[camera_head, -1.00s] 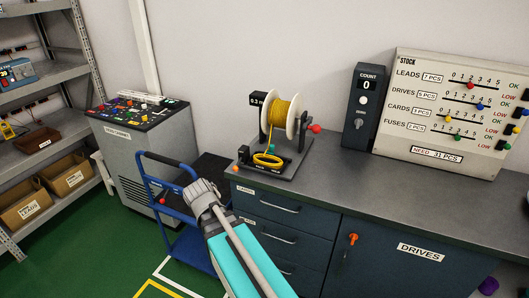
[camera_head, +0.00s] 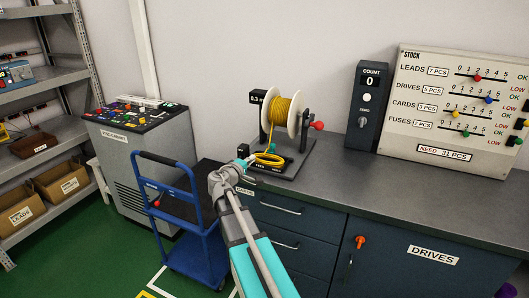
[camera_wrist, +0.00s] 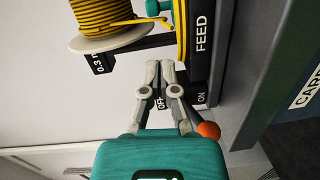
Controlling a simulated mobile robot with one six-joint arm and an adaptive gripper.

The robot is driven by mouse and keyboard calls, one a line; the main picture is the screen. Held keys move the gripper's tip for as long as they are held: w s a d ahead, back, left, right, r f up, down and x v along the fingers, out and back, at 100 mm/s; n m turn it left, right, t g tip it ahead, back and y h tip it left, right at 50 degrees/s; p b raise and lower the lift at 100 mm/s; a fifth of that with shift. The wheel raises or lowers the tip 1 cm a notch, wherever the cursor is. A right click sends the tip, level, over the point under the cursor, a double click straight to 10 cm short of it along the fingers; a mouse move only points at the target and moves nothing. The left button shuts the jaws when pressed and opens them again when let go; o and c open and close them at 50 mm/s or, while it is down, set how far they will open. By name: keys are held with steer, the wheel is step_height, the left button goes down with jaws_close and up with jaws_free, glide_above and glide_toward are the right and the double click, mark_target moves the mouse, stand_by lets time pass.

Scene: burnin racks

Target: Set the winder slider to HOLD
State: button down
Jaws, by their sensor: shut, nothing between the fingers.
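The winder (camera_head: 285,125) stands on the grey counter, with a yellow cable on its white spool and a yellow loop at its base. In the wrist view its base carries a FEED label (camera_wrist: 201,32); a HOLD label is not readable there. A teal piece (camera_wrist: 153,8) shows beside the FEED side, near the yellow cable; I cannot tell its setting. My gripper (camera_wrist: 160,68) is shut and empty beside the base, near the OFF and ON labels. In the head view my gripper (camera_head: 238,167) is at the winder's left side and hides part of it.
An orange-red knob (camera_wrist: 208,130) is close to my fingers. A red crank knob (camera_head: 318,126) sticks out at the winder's right. The count box (camera_head: 370,105) and stock board (camera_head: 450,145) stand further right. A blue trolley (camera_head: 165,205) stands left of the counter.

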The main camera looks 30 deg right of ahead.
steer(key=shift+w+d+r+n, duration=0.25)
steer(key=shift+w+r+n, duration=0.05)
steer(key=shift+w, duration=0.05)
steer(key=shift+r+x, duration=0.15)
steer(key=shift+x, duration=2.35)
steer(key=shift+r+x, duration=0.1)
steer(key=shift+x, duration=2.4)
steer(key=shift+a, duration=0.15)
